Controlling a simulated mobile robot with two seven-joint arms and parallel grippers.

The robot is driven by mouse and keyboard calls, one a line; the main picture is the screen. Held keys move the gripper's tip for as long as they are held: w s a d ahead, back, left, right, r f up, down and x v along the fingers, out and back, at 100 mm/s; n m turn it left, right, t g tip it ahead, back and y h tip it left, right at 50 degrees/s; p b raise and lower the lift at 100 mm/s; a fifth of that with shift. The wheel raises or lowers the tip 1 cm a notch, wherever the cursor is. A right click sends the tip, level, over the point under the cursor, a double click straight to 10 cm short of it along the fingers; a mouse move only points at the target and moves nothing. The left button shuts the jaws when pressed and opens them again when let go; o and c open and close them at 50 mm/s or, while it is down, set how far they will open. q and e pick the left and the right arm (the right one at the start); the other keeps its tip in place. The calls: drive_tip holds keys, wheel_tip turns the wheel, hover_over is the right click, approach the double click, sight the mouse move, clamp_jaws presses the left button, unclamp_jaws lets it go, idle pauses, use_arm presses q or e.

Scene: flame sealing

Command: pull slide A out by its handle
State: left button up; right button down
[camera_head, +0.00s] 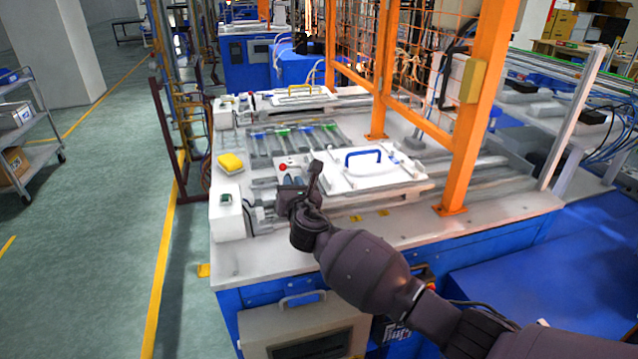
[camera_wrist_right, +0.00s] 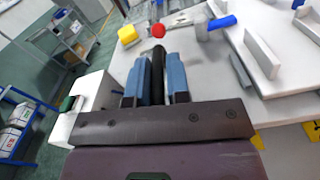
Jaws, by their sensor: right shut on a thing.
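My right gripper (camera_head: 294,184) is at the front of the near station on the white bench. In the right wrist view its two blue-padded fingers (camera_wrist_right: 155,72) are closed on both sides of a black bar (camera_wrist_right: 158,62), which looks like a handle. No letter shows, so I cannot tell by marking which part is slide A. A white plate with a blue handle (camera_head: 363,155) lies just right of the gripper. Another white plate with a yellow handle (camera_head: 300,88) lies farther back. My left gripper is not in view.
A red button (camera_head: 283,167) sits just beyond the gripper, and a yellow block (camera_head: 230,163) lies to its left. A white box (camera_head: 227,212) stands at the bench's front left corner. An orange post (camera_head: 478,110) rises at the right.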

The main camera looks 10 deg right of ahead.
drive_tip(key=shift+s+a, duration=0.15)
drive_tip(key=shift+a, duration=0.6)
drive_tip(key=shift+s+a, duration=0.1)
drive_tip(key=shift+a, duration=0.65)
drive_tip(key=shift+a+r, duration=0.1)
drive_tip(key=c, duration=1.2)
unclamp_jaws()
drive_tip(key=shift+a, duration=0.2)
drive_tip(key=shift+o, duration=0.2)
drive_tip(key=shift+d, duration=0.15)
drive_tip(key=shift+s, duration=0.25)
drive_tip(key=s+d, duration=0.1)
drive_tip(key=s, duration=0.9)
drive_tip(key=shift+d+p, duration=0.2)
drive_tip(key=shift+p, duration=0.15)
drive_tip(key=shift+s, duration=0.1)
